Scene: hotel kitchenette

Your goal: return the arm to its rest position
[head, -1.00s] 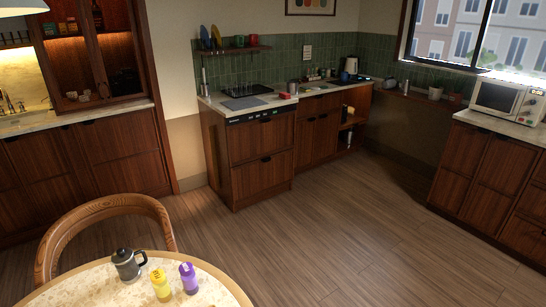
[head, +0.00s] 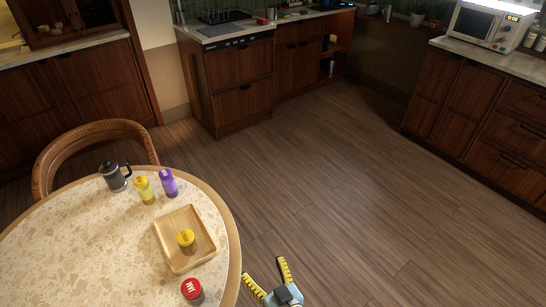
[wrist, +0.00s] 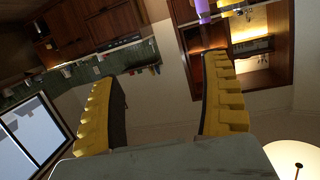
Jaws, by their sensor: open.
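My gripper (head: 268,279) shows at the bottom of the head view, just right of the round table's edge. Its two yellow ribbed fingers are spread apart with nothing between them. In the wrist view the open fingers (wrist: 162,105) frame an empty gap, with the room's cabinets and wall behind. My arm behind the gripper is mostly out of the head view.
The round table (head: 60,245) is left of my gripper. Floor right is clear.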

